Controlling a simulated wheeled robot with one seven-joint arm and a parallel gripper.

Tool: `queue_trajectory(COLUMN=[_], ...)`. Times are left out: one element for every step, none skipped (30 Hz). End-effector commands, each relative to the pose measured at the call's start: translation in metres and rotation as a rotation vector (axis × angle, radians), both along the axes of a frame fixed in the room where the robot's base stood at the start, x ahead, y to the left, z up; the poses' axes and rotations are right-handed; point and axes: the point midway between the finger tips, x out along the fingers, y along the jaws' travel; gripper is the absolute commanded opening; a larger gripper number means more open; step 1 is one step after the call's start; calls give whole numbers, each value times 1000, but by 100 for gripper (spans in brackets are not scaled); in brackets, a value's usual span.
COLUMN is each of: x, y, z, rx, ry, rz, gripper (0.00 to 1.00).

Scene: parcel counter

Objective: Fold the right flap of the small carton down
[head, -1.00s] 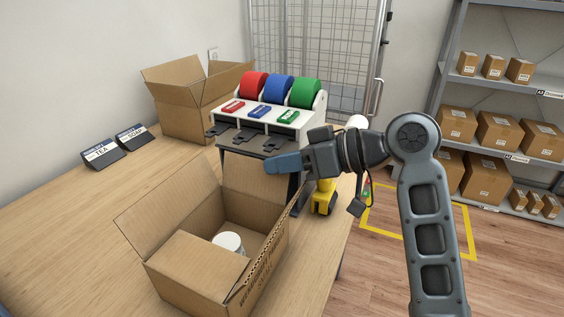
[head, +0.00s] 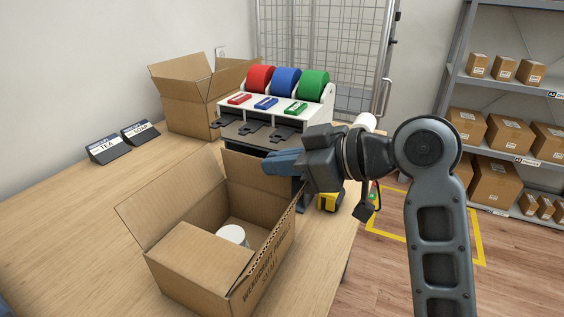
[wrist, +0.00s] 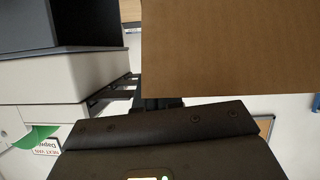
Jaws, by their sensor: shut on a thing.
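The small carton (head: 190,287) stands open on the counter in the head view. Its right flap (head: 262,264) stands up, seen nearly edge-on. Its far flap (head: 250,177) is upright, its left flap (head: 158,207) leans outward, and its near flap (head: 200,258) lies folded over the opening. A white round item (head: 233,236) is inside. My gripper (head: 280,163) is at the top right corner of the far flap, its bluish fingers shut on cardboard there. In the wrist view a brown cardboard panel (wrist: 230,50) fills the upper right; the fingertips are mostly hidden.
A tape dispenser with red, blue and green rolls (head: 285,112) stands just behind the carton. A larger open carton (head: 195,108) and TEA and SOAP signs (head: 110,147) are farther back. A yellow item (head: 329,202) sits at the right. The counter's left side is clear.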

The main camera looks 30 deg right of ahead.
Motion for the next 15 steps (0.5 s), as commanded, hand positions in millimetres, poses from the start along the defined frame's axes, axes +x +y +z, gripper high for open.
queue_trajectory(x=[0,0,0,0,0,0,0,0,0,0,0,0,0,0,-1], y=[0,0,0,0,0,0,0,0,0,0,0,0,0,0,-1], z=[0,0,0,0,0,0,0,0,0,0,0,0,0,0,1], rx=[0,1,1,1,1,1,1,1,1,1,1,1,1,1,1], ry=[0,1,1,1,1,1,1,1,1,1,1,1,1,1,1], rz=[0,0,0,0,0,1,1,1,1,1,1,1,1,1,0], gripper=[9,12,16,19,22,25,28,29,29,29,29,29,29,29,29])
